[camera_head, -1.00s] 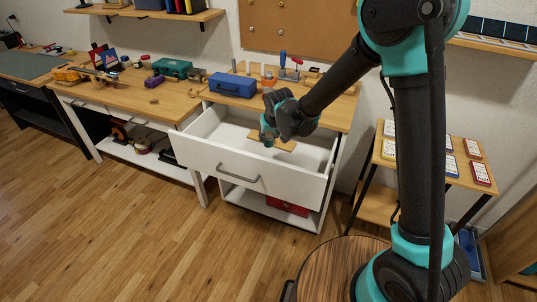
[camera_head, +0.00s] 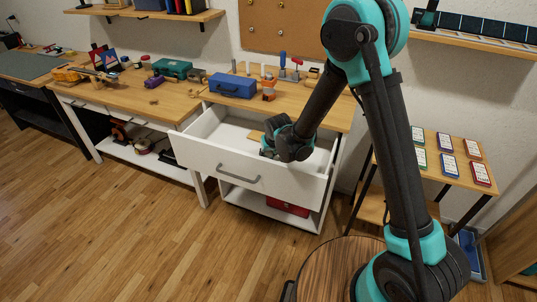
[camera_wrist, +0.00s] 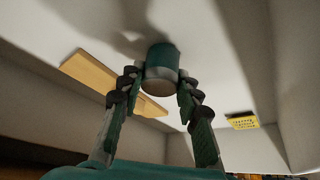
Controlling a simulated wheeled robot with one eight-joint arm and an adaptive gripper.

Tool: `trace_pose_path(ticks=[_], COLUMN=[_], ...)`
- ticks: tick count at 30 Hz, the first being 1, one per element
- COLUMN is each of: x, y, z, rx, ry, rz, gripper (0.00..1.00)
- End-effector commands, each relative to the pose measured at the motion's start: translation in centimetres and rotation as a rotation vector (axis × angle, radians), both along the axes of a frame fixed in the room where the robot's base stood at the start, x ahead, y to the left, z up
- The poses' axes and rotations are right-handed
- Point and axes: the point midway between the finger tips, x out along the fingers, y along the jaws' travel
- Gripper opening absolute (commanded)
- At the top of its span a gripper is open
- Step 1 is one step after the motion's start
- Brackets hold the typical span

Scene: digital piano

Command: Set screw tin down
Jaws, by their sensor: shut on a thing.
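My gripper (camera_wrist: 160,88) is shut on the screw tin (camera_wrist: 161,66), a small cylinder with a teal part and a grey-beige part, held between the fingertips in the wrist view. In the head view my gripper (camera_head: 269,152) is down inside the open white drawer (camera_head: 235,170), near its front panel. The tin cannot be made out there. A pale floor shows behind the tin in the wrist view. I cannot tell whether the tin touches it.
A flat wooden piece (camera_wrist: 100,77) lies in the drawer beside the tin. A small yellow item (camera_wrist: 242,120) is on the other side. Drawer walls surround the gripper. A blue toolbox (camera_head: 232,86) and an orange-brown item (camera_head: 268,94) stand on the bench above.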

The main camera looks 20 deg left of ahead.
Motion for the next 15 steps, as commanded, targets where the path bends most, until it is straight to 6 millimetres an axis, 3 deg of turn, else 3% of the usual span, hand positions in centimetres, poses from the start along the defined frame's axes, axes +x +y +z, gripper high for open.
trace_pose_path(ticks=[3, 4, 8, 15], x=[0.01, 0.02, 0.01, 0.01], y=[0.02, 0.02, 0.02, 0.02], z=[-0.24, -0.28, -0.24, -0.23], rx=[0.0, 0.0, 0.0, 0.0], ry=[0.0, 0.0, 0.0, 0.0], rz=[0.0, 0.0, 0.0, 0.0], gripper=[0.0, 0.34, 0.5, 0.54])
